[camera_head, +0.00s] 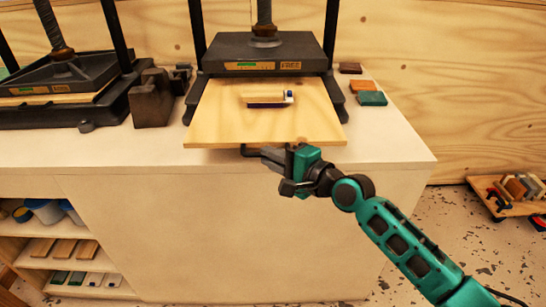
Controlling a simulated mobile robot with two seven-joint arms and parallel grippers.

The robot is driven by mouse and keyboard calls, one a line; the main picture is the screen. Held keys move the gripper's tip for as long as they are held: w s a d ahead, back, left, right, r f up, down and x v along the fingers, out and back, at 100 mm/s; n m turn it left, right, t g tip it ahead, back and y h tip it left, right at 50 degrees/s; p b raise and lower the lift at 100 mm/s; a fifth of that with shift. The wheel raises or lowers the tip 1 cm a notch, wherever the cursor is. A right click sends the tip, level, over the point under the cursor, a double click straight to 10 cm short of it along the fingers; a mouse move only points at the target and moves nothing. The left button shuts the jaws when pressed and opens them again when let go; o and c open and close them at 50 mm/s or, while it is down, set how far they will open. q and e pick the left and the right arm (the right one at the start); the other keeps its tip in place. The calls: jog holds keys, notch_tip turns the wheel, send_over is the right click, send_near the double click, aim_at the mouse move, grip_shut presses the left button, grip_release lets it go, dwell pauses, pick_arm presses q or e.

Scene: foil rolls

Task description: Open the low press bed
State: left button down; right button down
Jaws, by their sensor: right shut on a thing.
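The centre press bed (225,125) is a pale wooden board standing well out in front of its dark press head (262,52). A small foil roll (265,98), pale with a blue end, lies on the board. A dark handle (256,153) sits under the board's front edge. My right gripper (283,160) is shut on this handle, and its fingers partly hide it. My left gripper is not in view.
A second press (60,80) stands at the left with its board under its head. Dark metal blocks (151,98) stand between the presses. Small coloured blocks (372,98) lie to the right. The counter front (200,230) is clear; a low trolley (515,198) stands far right.

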jog(key=c, duration=1.2)
grip_release()
jog(key=shift+o, duration=0.2)
jog(key=v, duration=1.3)
jog(key=shift+a, duration=0.1)
jog(key=s+d+f+n+h, duration=0.3)
jog(key=s+f+n+h, duration=0.2)
jog(key=s+f, duration=0.3)
jog(key=s+d+f+n+h, duration=0.4)
jog(key=s+f+n, duration=0.4)
jog(key=f, duration=0.7)
jog(key=shift+s+d+f+g+h, duration=0.15)
jog(key=shift+s+g+h, duration=0.15)
jog(key=shift+s+h, duration=0.1)
